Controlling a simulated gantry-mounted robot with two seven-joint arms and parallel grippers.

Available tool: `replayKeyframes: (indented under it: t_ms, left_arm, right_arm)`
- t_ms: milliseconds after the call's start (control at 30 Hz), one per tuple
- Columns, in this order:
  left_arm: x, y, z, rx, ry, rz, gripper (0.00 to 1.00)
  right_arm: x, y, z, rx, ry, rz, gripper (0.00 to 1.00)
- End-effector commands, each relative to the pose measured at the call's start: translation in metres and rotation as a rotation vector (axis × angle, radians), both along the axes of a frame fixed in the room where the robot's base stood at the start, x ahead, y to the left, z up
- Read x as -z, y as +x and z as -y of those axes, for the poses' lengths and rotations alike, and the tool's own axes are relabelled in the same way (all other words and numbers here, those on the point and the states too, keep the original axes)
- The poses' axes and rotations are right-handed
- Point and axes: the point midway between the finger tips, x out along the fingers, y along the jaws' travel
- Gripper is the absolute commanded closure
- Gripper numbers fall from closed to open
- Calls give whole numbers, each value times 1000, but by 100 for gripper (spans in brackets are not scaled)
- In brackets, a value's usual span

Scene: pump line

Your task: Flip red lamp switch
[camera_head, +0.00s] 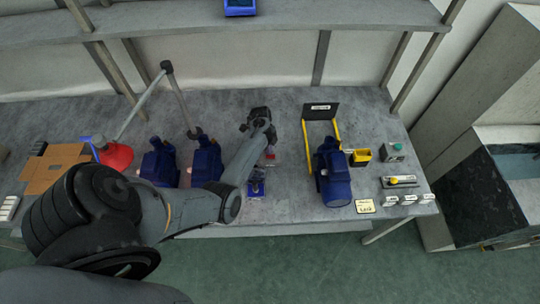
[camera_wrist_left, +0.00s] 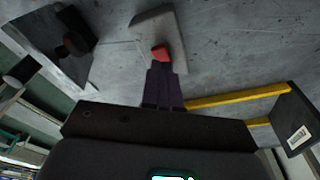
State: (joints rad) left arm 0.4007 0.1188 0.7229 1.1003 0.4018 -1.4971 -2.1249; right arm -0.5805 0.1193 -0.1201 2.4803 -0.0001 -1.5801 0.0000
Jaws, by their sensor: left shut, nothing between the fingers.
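A red switch (camera_wrist_left: 160,53) sits on a pale grey plate (camera_wrist_left: 153,25) on the bench, in the left wrist view. In the head view the red switch (camera_head: 271,155) shows as a small red spot just below my left gripper (camera_head: 267,145). The closed fingers of my left gripper (camera_wrist_left: 159,68) reach to the red part and overlap its near edge; I cannot tell whether they touch it. They hold nothing. The red-shaded lamp (camera_head: 116,156) stands at the left of the bench on a jointed arm. My right gripper is in neither view.
Blue pumps (camera_head: 206,160) stand left of my left arm. The bench's back strip is clear.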

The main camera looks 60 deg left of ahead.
Motion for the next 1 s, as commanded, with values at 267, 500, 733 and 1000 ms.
replayKeyframes:
  t_ms: [267, 500, 733, 1000]
  left_arm:
    - [0, 0, 0, 0, 0, 0, 100]
    - [1, 0, 0, 0, 0, 0, 100]
    - [4, 0, 0, 0, 0, 0, 100]
    - [8, 0, 0, 1, 0, 0, 100]
  right_arm:
    - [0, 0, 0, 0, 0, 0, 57]
    - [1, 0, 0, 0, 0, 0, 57]
    - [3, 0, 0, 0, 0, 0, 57]
    - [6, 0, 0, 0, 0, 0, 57]
